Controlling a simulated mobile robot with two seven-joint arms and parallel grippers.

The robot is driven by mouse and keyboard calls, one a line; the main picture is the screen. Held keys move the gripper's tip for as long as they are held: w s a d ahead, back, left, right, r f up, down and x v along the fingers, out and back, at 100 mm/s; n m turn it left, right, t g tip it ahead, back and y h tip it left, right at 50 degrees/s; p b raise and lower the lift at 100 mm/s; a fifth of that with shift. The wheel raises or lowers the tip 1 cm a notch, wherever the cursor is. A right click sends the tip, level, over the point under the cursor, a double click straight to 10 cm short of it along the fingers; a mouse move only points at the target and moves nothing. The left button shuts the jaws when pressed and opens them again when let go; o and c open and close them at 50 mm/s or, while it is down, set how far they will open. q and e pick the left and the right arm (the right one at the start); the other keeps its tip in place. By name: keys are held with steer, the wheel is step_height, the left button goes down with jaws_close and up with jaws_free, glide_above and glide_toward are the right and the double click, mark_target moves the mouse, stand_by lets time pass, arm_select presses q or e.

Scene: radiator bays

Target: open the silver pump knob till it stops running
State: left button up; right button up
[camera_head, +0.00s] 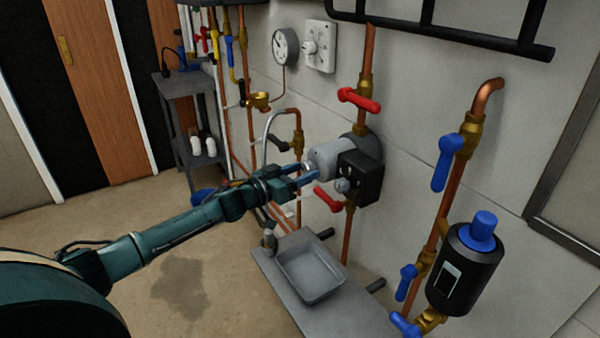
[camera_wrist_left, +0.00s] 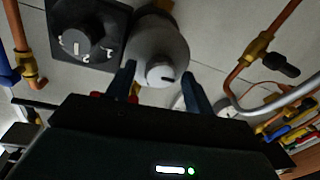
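The pump (camera_head: 326,156) is a grey cylinder on the wall pipe, with a black box (camera_head: 365,180) on its side. The silver pump knob (camera_wrist_left: 160,74) is a small round cap with a dark mark, on the near end of the pump body (camera_wrist_left: 158,45) in the left wrist view. My left gripper (camera_head: 304,177) is at this end of the pump. Its blue fingers (camera_wrist_left: 162,82) stand on either side of the knob, apart, with small gaps seen beside it. Contact cannot be told. In the head view the gripper mostly hides the knob. My right gripper is not in view.
Red-handled valves (camera_head: 358,100) sit above and below the pump. A grey tray (camera_head: 312,274) stands below. Blue-handled valves (camera_head: 447,162) and a black canister (camera_head: 464,275) are at the right. A curved grey pipe (camera_head: 268,132) runs close left.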

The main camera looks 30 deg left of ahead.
arm_select(q)
steer(key=c, duration=0.7)
steer(key=shift+c, duration=0.9)
